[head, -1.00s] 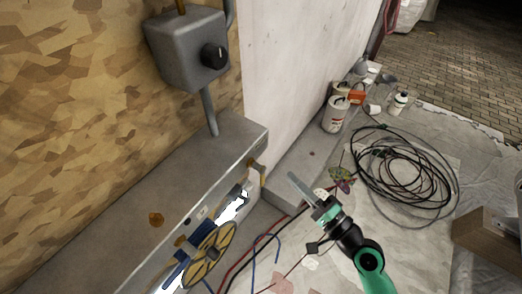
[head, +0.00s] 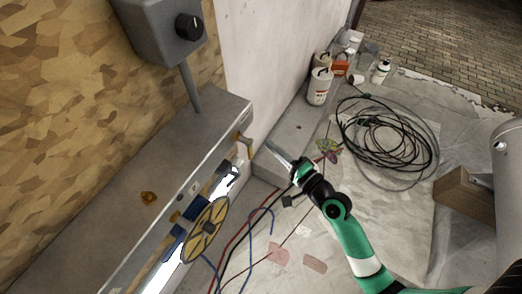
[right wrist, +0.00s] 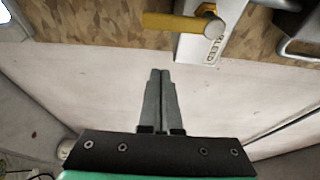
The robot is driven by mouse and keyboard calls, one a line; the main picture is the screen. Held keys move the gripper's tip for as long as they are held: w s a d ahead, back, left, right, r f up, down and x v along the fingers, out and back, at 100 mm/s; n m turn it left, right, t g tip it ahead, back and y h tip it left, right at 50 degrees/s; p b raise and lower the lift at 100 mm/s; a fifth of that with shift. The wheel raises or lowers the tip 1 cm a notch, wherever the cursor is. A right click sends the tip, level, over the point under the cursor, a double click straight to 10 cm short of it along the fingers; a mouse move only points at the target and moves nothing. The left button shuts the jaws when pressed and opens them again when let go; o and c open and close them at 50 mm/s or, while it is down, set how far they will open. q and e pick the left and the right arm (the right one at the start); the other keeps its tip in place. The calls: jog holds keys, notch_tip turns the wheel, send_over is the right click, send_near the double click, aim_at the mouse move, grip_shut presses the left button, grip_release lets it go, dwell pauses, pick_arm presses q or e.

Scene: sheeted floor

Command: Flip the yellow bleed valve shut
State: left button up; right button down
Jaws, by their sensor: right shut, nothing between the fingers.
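The yellow bleed valve (head: 245,141) is at the far end of the grey box in the head view, small there. In the right wrist view its yellow lever (right wrist: 175,22) lies roughly level across the picture. My right gripper (head: 270,145) is just right of the valve in the head view. In the right wrist view its shut, empty fingers (right wrist: 160,73) point up at a spot below the lever, apart from it. My left gripper is not in view.
The grey box (head: 190,150) carries a yellow handwheel (head: 206,230) on its front. A white wall (head: 280,60) rises behind. Red, blue and black cables run along the floor, with a black cable coil (head: 385,140) to the right. Cans (head: 319,87) stand along the wall.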

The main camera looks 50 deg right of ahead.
jog(key=a, duration=0.1)
jog(key=w+a+p, duration=0.1)
jog(key=a+p, duration=0.1)
jog(key=shift+w+a, duration=0.3)
dwell(0.3)
jog(key=shift+a+m+p, duration=0.2)
jog(key=shift+m+p, duration=0.2)
jog(key=shift+p, duration=0.3)
jog(key=shift+s, duration=0.1)
